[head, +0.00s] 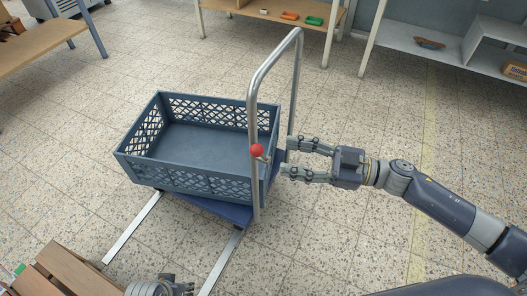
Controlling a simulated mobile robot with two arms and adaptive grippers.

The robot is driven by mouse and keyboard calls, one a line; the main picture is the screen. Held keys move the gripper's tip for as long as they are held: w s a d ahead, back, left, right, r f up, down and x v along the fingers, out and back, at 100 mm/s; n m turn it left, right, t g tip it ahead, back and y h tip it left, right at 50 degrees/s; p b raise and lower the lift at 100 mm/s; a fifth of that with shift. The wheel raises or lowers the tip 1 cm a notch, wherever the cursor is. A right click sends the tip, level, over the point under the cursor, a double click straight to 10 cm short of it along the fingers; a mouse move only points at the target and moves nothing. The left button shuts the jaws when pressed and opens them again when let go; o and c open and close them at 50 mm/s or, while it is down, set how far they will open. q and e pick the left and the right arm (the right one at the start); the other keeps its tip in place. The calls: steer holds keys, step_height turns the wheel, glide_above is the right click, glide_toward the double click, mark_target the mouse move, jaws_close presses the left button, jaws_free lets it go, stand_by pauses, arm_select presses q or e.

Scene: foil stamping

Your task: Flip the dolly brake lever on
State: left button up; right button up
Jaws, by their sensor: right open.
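A blue dolly (213,209) stands on the tiled floor with a tall grey tube handle (298,70) at its right end. The brake lever with a red ball knob (257,150) shows at the near post of the handle. My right gripper (284,157) is open, its two fingers pointing left, just right of the knob and close to the handle. No contact with the lever can be made out. My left gripper (186,289) shows only in part at the bottom edge; its fingers are not clear.
An empty blue lattice crate (190,178) sits on the dolly. Two pale strips (133,228) lie on the floor at the front. A wooden slatted surface (62,272) is at the bottom left. Tables and a shelf (420,52) stand at the back. Floor right of the handle is free.

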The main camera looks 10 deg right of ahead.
mark_target(259, 155)
steer(key=x, duration=0.7)
steer(key=shift+w+a, duration=0.15)
steer(key=shift+a, duration=0.1)
jaws_close()
